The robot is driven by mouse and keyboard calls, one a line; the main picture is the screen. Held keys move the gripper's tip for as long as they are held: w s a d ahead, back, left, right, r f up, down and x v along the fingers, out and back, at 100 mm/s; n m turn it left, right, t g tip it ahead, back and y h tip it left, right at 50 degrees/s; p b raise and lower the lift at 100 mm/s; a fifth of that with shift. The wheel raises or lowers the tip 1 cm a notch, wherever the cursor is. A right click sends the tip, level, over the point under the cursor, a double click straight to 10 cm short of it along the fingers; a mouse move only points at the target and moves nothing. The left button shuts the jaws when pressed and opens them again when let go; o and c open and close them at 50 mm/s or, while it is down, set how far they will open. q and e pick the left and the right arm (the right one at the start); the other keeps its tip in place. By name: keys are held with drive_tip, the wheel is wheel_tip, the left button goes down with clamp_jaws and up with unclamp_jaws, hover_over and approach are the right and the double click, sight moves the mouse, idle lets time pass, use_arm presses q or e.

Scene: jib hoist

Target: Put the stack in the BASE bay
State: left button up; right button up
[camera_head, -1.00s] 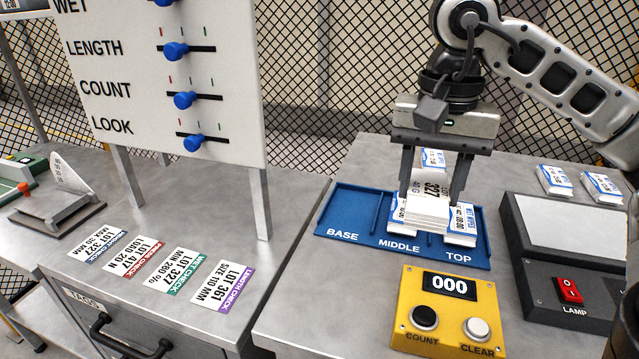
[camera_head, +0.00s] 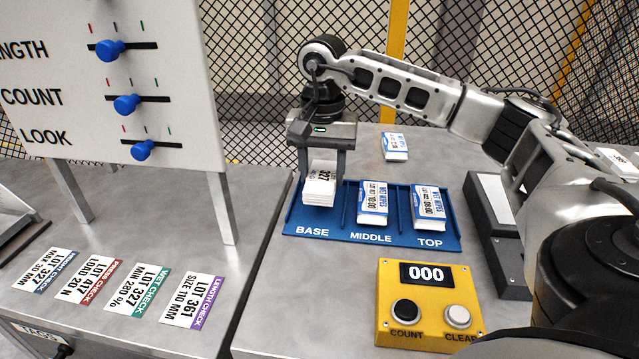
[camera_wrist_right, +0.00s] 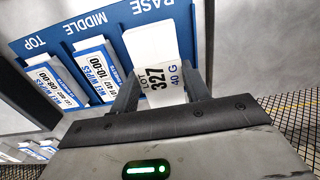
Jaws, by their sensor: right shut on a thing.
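The stack (camera_head: 319,190) is a white block of sheets with a printed 327 label. My right gripper (camera_head: 322,172) is shut on it, with a finger on either side. The stack is over the BASE bay, the left bay of the blue tray (camera_head: 378,239); I cannot tell whether it touches the floor of the bay. The stack also shows in the right wrist view (camera_wrist_right: 152,50), between the fingers (camera_wrist_right: 160,92) at the BASE label. A wipes pack (camera_head: 372,204) lies in the MIDDLE bay and another (camera_head: 428,206) in the TOP bay. My left gripper is out of view.
A yellow counter box (camera_head: 425,305) reading 000 stands in front of the tray. A dark-framed lamp panel (camera_head: 497,215) is to the right. Another pack (camera_head: 394,146) lies behind the tray. A slider board (camera_head: 110,80) on legs stands at the left.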

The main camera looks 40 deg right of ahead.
sight(319, 174)
drive_tip(key=shift+w+f, duration=0.25)
drive_tip(key=shift+f, duration=0.1)
drive_tip(key=shift+w+d+f+p, duration=0.1)
drive_tip(key=shift+f+p, duration=0.05)
drive_tip(key=shift+f, duration=0.7)
drive_tip(key=shift+w+f+p, duration=0.1)
drive_tip(key=shift+f+p, duration=0.05)
drive_tip(key=shift+f, duration=0.7)
drive_tip(key=shift+f, duration=0.1)
drive_tip(key=shift+f, duration=0.15)
drive_tip(key=o, duration=0.7)
drive_tip(key=shift+o, duration=0.2)
wheel_tip(319, 174, up, 13)
drive_tip(key=shift+f, duration=0.2)
drive_tip(key=shift+s+f, duration=0.1)
